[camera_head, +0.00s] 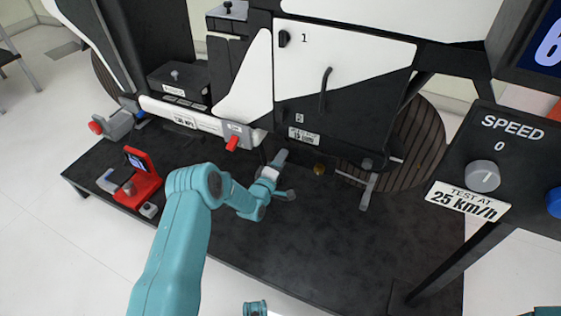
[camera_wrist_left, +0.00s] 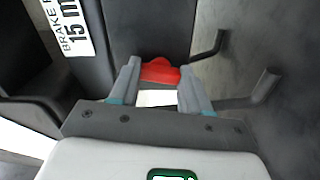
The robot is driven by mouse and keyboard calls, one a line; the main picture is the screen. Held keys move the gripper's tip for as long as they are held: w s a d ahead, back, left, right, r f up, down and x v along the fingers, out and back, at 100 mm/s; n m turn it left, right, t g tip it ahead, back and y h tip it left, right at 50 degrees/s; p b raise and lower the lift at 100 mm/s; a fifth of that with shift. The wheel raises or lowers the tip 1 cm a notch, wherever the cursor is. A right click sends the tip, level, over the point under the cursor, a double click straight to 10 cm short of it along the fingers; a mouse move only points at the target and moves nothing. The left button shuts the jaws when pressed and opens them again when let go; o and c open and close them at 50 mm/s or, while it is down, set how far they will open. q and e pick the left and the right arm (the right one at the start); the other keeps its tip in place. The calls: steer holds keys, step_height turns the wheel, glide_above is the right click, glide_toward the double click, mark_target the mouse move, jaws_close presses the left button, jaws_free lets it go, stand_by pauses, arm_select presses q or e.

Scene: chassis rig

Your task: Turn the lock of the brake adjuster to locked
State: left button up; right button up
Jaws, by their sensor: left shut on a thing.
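My left gripper (camera_head: 279,160) reaches in low beside the black and white machine, under the label plate. In the left wrist view its two fingers (camera_wrist_left: 160,78) are shut on a small red part, the lock (camera_wrist_left: 160,69) of the brake adjuster, with a finger on each side. The lock sits against a dark upright panel. Its lower side is hidden behind the gripper, and I cannot tell which position it is turned to. In the head view the lock is hidden by my gripper and arm.
The "15 mm" label (camera_wrist_left: 70,25) is beside the lock. A bent dark rod (camera_wrist_left: 208,45) and a grey lever (camera_wrist_left: 262,85) stand to the right. The platform's front (camera_head: 330,240) is clear.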

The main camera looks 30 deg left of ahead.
arm_select(q)
steer(key=shift+n, duration=1)
steer(key=o, duration=1.1)
steer(key=shift+c, duration=0.2)
steer(key=shift+s, duration=0.15)
